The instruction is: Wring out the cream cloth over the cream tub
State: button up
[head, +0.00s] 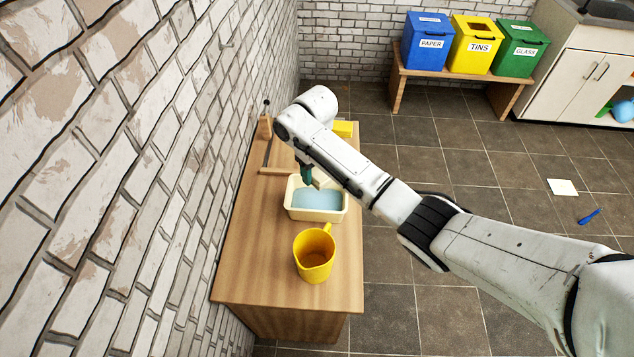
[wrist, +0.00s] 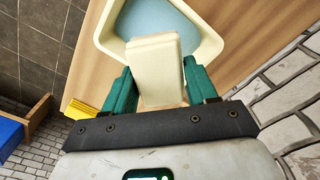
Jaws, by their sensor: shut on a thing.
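The cream tub (head: 318,217) stands on the wooden table with pale blue water in it. My gripper (head: 307,174) points down over the far part of the tub. Its green fingers are shut on the cream cloth (wrist: 155,68), which hangs as a folded, flat-sided piece between them. In the wrist view my gripper (wrist: 160,88) holds the cloth in front of the tub's rim (wrist: 105,35), with the water beyond it. Only a small part of the cloth shows in the head view (head: 318,181). I cannot tell whether the cloth touches the tub or the water.
A yellow jug (head: 314,256) stands on the table (head: 245,270) in front of the tub. A yellow block-like thing (head: 342,129) and a wooden piece (head: 265,127) are at the far end. The brick wall (head: 130,180) runs close along the left.

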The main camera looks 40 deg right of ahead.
jog(key=shift+r+p, duration=1.8)
jog(key=shift+r, duration=0.7)
